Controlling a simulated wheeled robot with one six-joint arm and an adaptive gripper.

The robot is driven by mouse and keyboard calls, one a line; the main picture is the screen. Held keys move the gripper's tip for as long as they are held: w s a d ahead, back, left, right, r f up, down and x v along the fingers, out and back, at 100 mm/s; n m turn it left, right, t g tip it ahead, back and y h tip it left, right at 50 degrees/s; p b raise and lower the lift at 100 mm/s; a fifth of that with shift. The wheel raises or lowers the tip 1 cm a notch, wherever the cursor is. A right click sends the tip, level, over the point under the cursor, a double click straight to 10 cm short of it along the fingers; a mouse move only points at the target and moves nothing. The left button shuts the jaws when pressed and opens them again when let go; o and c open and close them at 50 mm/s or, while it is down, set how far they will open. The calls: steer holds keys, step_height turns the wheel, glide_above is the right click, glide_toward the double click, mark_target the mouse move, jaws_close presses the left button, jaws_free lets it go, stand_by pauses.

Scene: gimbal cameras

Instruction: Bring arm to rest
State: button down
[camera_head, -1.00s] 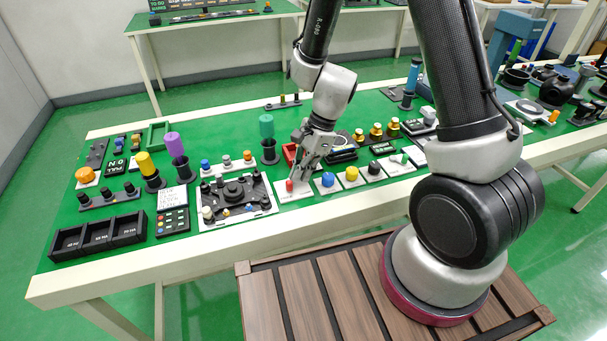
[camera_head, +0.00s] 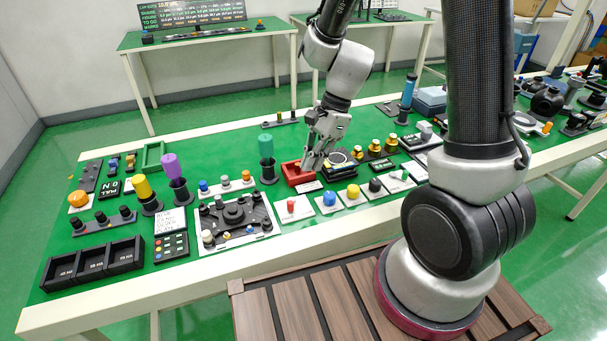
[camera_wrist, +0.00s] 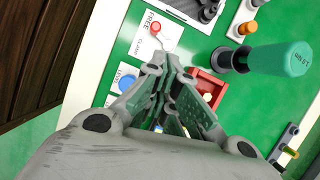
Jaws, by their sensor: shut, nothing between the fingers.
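My gripper (camera_head: 310,165) is shut and empty. In the head view it hangs over the green table (camera_head: 225,140), beside and partly in front of the red tray (camera_head: 290,172). In the wrist view, my gripper (camera_wrist: 172,58) has its fingertips together. The red button (camera_wrist: 156,28) on its white plate lies just beyond the tips there, and the red tray (camera_wrist: 218,80) lies to their right. My arm reaches down from the top of the head view. The gap between my fingertips and the table is hard to judge.
A row of plates with a blue button (camera_head: 329,198), a yellow button (camera_head: 352,191) and a black button (camera_head: 375,185) lies near the gripper. A tall teal cylinder (camera_head: 266,145) stands left of the tray. Black bins (camera_head: 95,264) sit at the front left.

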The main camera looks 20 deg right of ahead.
steer(key=shift+d+r, duration=0.2)
steer(key=shift+r, duration=0.2)
